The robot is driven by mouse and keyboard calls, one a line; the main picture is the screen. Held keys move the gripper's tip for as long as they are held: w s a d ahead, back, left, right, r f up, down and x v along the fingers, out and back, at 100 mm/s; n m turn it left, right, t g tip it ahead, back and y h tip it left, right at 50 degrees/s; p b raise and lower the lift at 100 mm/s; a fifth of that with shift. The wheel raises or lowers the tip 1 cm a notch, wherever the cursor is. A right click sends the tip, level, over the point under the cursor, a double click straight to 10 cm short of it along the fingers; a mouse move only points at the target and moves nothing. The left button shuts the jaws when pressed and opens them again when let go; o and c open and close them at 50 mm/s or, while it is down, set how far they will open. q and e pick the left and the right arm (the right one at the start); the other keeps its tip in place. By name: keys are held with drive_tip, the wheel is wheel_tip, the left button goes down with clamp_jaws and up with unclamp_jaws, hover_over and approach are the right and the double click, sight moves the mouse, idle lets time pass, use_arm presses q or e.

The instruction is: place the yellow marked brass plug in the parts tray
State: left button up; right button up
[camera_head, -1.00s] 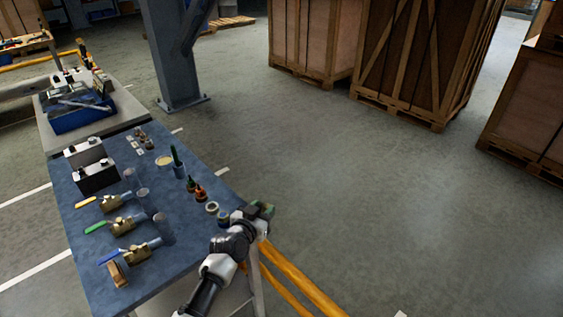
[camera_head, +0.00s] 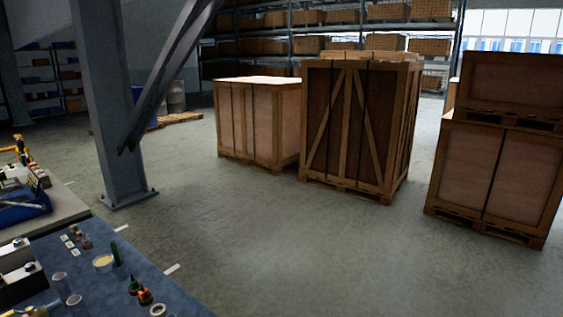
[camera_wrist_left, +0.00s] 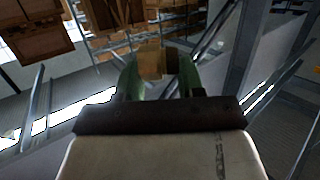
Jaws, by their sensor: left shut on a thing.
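My left gripper (camera_wrist_left: 158,78) shows in the left wrist view, its two green fingers shut on a small tan, brass-coloured piece (camera_wrist_left: 151,65). I take it for the brass plug, but its yellow mark cannot be made out. The left arm is out of the head view, and my right gripper is in neither current view. A blue tray (camera_head: 22,212) sits on the grey bench at the left edge of the head view, partly cut off. I cannot tell for sure that it is the parts tray.
A steel column (camera_head: 105,110) stands behind. Wooden crates (camera_head: 360,125) stand across open floor (camera_head: 290,250).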

use_arm(q)
drive_tip(key=shift+s+a+r, duration=0.2)
drive_tip(key=shift+s+r, duration=0.1)
drive_tip(key=shift+s, duration=0.1)
drive_tip(key=shift+w, duration=0.1)
drive_tip(key=w+d+f+m+h+p, duration=0.1)
drive_tip(key=w+f+p, duration=0.1)
drive_tip(key=w, duration=1)
drive_tip(key=w+d+f+m+h+p, duration=0.1)
drive_tip(key=w+f+h+p, duration=0.1)
drive_tip(key=w, duration=1.1)
wheel_tip(320, 180, down, 2)
drive_tip(key=shift+d+f+m+h+p, duration=0.1)
drive_tip(key=shift+d+m+h+p, duration=0.2)
drive_tip(key=shift+p, duration=0.25)
